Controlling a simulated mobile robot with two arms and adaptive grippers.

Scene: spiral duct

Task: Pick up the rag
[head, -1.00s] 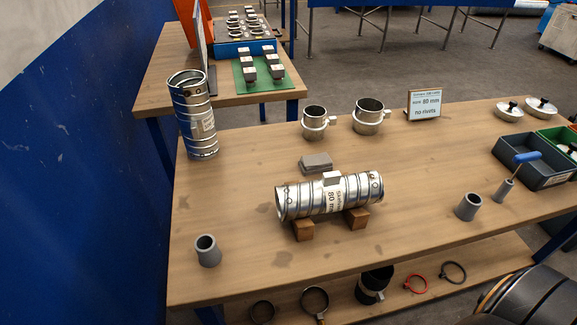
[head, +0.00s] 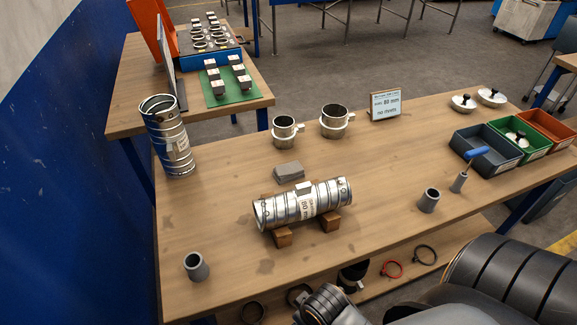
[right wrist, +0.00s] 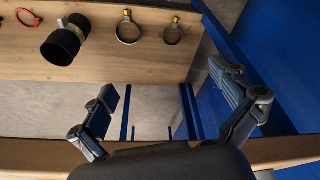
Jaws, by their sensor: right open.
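The rag (head: 289,171) is a small grey folded cloth. It lies flat on the wooden workbench (head: 225,200), just behind the silver spiral duct (head: 325,201). Nothing touches it from above. My right gripper (right wrist: 168,92) is open and empty in the right wrist view, with its fingers spread wide. Below it are the floor, blue table legs and the lower shelf (right wrist: 120,65), not the rag. In the head view my right arm shows at the lower right, well away from the rag; its fingers cannot be made out there. My left gripper is not in view.
The duct rests on wooden blocks (head: 283,237) in front of the rag. Two metal collars (head: 286,131) (head: 334,122) stand behind it. An upright duct (head: 168,140) stands at left, a sign (head: 385,104) and bins (head: 486,148) at right. The bench's left front is mostly clear.

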